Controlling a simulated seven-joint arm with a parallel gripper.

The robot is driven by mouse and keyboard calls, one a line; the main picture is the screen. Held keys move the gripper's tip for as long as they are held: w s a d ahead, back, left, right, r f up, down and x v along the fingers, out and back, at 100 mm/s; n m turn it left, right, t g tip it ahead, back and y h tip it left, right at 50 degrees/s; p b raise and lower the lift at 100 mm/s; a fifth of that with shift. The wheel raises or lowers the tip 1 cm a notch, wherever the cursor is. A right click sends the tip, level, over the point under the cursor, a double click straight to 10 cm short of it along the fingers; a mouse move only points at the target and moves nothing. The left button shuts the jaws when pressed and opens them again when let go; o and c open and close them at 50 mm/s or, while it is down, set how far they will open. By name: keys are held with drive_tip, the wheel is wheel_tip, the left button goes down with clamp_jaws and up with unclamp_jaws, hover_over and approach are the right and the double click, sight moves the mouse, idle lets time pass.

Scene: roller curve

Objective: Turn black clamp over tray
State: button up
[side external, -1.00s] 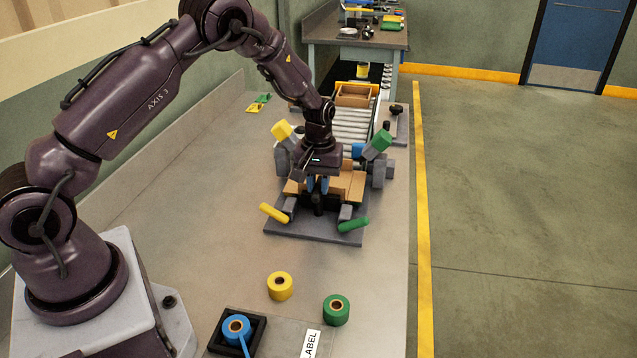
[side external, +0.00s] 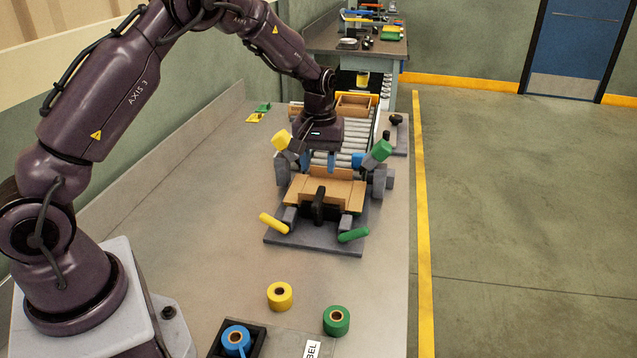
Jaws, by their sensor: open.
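The black clamp (side external: 318,206) is in the middle of the near side of the grey fixture, against the front of the tan tray (side external: 345,190). Its dark upright part overlaps the tray's near edge in this view; whether it presses on the tray I cannot tell. My gripper (side external: 318,161) is open and empty, with its two blue fingers apart. It hangs behind and above the clamp, near the tray's far side and the rollers. The fingers do not touch the clamp.
Yellow (side external: 273,223) and green (side external: 353,235) handles flank the clamp. Yellow-topped (side external: 281,140) and green-topped (side external: 381,150) levers stand at the fixture's far sides. Rollers (side external: 353,135) lead back to a brown box (side external: 354,105). Yellow (side external: 280,296), green (side external: 337,321) and blue (side external: 236,340) tape rolls are in front.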

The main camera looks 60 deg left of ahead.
wheel_tip(320, 180, up, 5)
idle(0.8)
drive_tip(key=s+d+r+m+t, duration=0.2)
drive_tip(key=s+d+r+m, duration=0.1)
drive_tip(key=s, duration=0.5)
drive_tip(key=s+d+r+m+t, duration=0.1)
drive_tip(key=s+d+r+m, duration=0.2)
drive_tip(key=s+r, duration=0.3)
drive_tip(key=s+d+r+m+t, duration=0.2)
drive_tip(key=s+d+r, duration=0.3)
drive_tip(key=s, duration=0.7)
drive_tip(key=shift+d+r+m+t, duration=0.3)
drive_tip(key=shift+d+m, duration=0.05)
drive_tip(key=shift+m, duration=0.25)
